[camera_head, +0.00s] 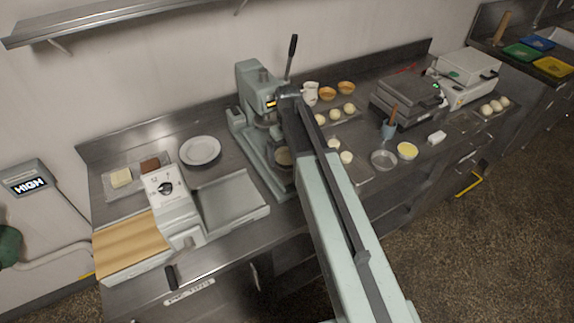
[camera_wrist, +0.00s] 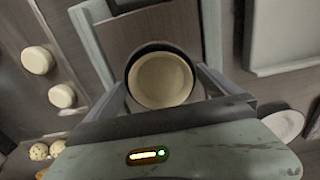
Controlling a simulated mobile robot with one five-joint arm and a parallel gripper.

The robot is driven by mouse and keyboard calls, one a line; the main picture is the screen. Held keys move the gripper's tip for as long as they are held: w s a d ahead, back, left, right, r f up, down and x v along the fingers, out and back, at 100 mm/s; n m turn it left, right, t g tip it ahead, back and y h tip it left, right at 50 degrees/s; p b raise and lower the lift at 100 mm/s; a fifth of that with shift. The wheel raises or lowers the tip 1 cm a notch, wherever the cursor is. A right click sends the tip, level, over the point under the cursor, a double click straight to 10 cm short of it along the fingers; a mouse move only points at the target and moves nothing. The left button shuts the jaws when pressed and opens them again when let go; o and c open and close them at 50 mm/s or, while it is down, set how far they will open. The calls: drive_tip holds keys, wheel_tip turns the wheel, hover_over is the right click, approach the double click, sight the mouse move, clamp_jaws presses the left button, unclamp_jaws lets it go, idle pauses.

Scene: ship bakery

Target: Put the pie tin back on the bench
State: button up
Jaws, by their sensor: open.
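The pie tin (camera_wrist: 161,80) is a round, pale, shallow dish in the wrist view, with a dark ring around its far side. It sits on the base of the grey-green press (camera_head: 250,85), and shows partly beside my arm in the head view (camera_head: 284,157). My gripper (camera_wrist: 163,84) is open, with one finger on each side of the tin; I cannot tell whether they touch it. In the head view my arm hides part of the press and most of the gripper. The steel bench (camera_head: 225,165) runs along the wall.
Left of the press are a white plate (camera_head: 200,151) and a dough sheeter (camera_head: 170,205). Right of it lie several dough balls, orange cups (camera_head: 328,93), an empty tin (camera_head: 384,159), a yellow-filled bowl (camera_head: 407,150) and a dark hotplate (camera_head: 408,98). A shelf (camera_head: 100,20) hangs above.

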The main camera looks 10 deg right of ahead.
drive_tip(key=shift+r, duration=0.15)
drive_tip(key=c, duration=1.2)
drive_tip(key=shift+r+p, duration=1.9)
drive_tip(key=shift+p, duration=0.05)
drive_tip(key=shift+s+a+f, duration=0.1)
drive_tip(key=shift+s, duration=0.25)
drive_tip(key=s+a, duration=0.1)
drive_tip(key=s, duration=0.4)
drive_tip(key=s+a+f+b, duration=0.1)
drive_tip(key=s+a, duration=0.1)
drive_tip(key=s, duration=0.2)
drive_tip(key=s+a+f+b, duration=0.1)
drive_tip(key=s, duration=0.4)
drive_tip(key=shift+s+a+f, duration=0.15)
drive_tip(key=shift+s+a, duration=0.1)
drive_tip(key=shift+s, duration=0.05)
drive_tip(key=shift+r, duration=0.2)
